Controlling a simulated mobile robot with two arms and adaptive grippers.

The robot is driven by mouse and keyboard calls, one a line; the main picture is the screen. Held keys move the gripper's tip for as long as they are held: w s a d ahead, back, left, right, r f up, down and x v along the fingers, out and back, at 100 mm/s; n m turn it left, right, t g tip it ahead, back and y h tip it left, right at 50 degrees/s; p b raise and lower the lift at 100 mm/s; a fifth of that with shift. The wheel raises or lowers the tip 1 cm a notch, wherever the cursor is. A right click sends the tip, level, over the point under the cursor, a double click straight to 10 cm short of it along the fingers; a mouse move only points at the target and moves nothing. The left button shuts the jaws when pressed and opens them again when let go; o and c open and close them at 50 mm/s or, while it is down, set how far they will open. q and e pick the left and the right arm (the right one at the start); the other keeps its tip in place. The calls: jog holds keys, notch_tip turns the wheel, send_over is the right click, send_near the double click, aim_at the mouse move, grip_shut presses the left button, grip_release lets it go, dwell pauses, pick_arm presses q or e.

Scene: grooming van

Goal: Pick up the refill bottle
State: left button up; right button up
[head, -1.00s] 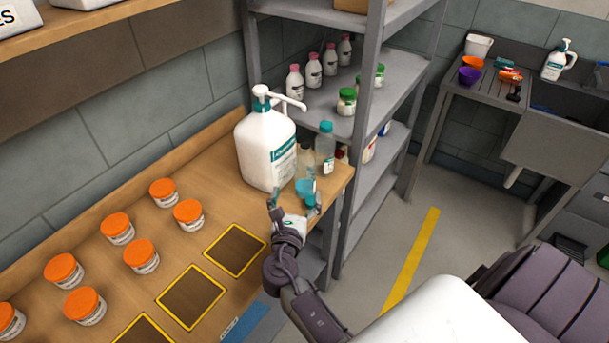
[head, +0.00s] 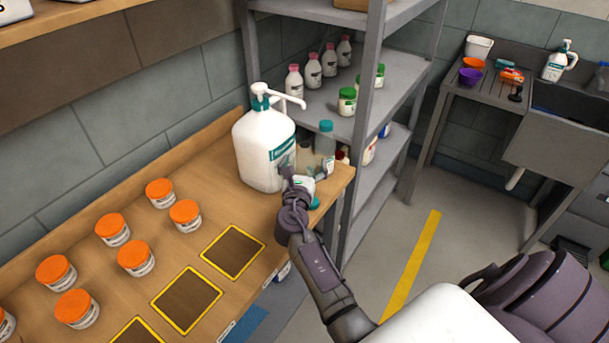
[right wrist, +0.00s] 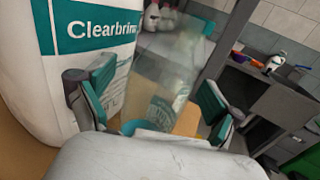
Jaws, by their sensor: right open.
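The refill bottle appears to be the clear bottle with a teal cap (head: 325,138), standing at the right end of the wooden counter beside the large white pump bottle (head: 262,150). My right gripper (head: 306,172) is open in front of it and hides its lower part. In the right wrist view, a see-through bottle (right wrist: 165,90) stands beyond and between the open fingers, with a gap on either side. A small teal item (right wrist: 132,126) shows low between the fingers, mostly hidden. My left gripper is not in view.
The white pump bottle (right wrist: 85,60) stands close to the left finger. A grey shelf rack (head: 360,190) with several bottles and jars rises just right of the counter. Orange-lidded jars (head: 112,228) and yellow-framed dark squares (head: 233,251) lie along the counter to the left.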

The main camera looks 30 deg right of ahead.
jog(key=c, duration=1.3)
jog(key=shift+r, duration=0.1)
jog(key=shift+c, duration=0.2)
